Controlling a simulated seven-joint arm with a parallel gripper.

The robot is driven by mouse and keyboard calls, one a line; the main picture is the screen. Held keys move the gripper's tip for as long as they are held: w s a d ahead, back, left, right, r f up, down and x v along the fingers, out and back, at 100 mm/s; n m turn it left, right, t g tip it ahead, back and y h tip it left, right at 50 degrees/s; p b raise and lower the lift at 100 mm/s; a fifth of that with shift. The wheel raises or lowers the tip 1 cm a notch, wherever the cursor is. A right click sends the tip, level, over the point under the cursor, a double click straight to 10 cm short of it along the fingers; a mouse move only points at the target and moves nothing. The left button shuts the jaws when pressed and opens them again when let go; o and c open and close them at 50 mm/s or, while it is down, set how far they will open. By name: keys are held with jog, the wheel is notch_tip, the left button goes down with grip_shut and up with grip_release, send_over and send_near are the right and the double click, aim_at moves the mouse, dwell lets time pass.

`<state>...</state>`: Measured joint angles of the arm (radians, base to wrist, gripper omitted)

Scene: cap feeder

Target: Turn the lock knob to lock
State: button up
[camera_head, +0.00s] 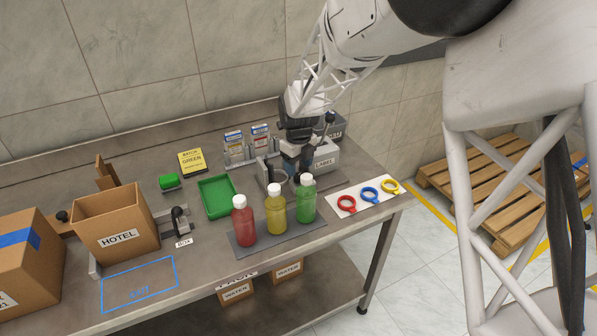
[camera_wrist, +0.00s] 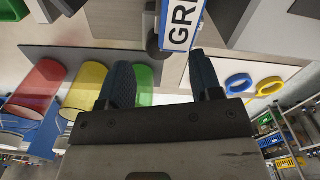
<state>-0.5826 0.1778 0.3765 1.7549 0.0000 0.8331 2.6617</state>
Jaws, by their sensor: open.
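My gripper (camera_head: 290,164) is at the grey device labelled "LABEL" (camera_head: 322,160), at the back right of the bench. In the wrist view its two dark fingers (camera_wrist: 160,70) are apart. A blue-edged white plate reading "GRI" (camera_wrist: 181,22) and a dark rounded part (camera_wrist: 154,38) show just beyond and between the fingertips. I cannot tell whether that part is the lock knob, or whether a finger touches it. A black ball-ended lever (camera_head: 330,117) stands behind the gripper. No knob is clearly marked as the lock; my gripper hides part of the device.
Red (camera_head: 243,223), yellow (camera_head: 276,212) and green (camera_head: 306,202) bottles stand on a grey mat in front. Red, blue and yellow rings (camera_head: 370,195) lie on a white board at right. A green tray (camera_head: 218,196) and open "HOTEL" box (camera_head: 118,236) are to the left.

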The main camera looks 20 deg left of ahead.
aim_at(299, 175)
jog(key=shift+r, duration=1.9)
jog(key=shift+d+r, duration=0.15)
jog(key=shift+d, duration=0.1)
jog(key=s+d+r+n, duration=0.4)
jog(key=d+r, duration=0.1)
jog(key=d, duration=0.4)
jog(key=s+d+r+n+t, duration=0.1)
jog(key=s+d+r+n, duration=0.25)
jog(key=d, duration=0.45)
jog(key=s+d+r+n, duration=0.4)
jog(key=d+r, duration=0.1)
jog(key=d, duration=0.4)
jog(key=s+d+n, duration=0.6)
jog(key=s+d, duration=0.2)
jog(key=s, duration=0.3)
jog(key=s+d+n+t, duration=0.1)
jog(key=s+d+n, duration=0.5)
jog(key=s, duration=0.6)
jog(key=shift+s+d+r+t, duration=0.3)
jog(key=shift+d, duration=0.95)
